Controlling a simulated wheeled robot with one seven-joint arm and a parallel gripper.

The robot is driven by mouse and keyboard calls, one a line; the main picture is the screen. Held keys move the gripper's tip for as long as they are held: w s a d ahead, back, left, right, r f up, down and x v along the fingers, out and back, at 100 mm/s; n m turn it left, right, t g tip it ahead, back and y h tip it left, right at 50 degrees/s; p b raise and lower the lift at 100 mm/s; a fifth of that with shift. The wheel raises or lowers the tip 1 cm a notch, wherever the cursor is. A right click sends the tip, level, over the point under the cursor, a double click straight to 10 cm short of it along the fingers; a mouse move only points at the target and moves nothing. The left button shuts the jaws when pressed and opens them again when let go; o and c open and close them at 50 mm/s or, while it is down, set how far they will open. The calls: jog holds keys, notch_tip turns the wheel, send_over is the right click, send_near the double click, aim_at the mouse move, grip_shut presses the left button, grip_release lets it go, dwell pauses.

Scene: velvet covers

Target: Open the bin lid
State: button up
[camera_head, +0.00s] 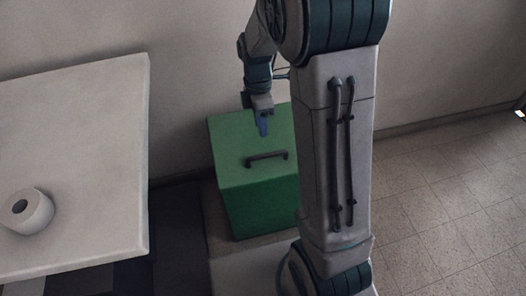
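My arm hides the right side of the bin.
The wall (190,50) is right behind the bin. Tiled floor (445,200) at the right is clear.

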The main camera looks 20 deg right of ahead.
jog(key=b, duration=0.2)
send_over(263, 150)
jog(key=s+a, duration=0.1)
jog(key=s, duration=0.4)
jog(key=f, duration=1)
jog(key=shift+w+a, duration=0.1)
jog(key=shift+w, duration=0.15)
jog(key=shift+r, duration=0.1)
grip_shut()
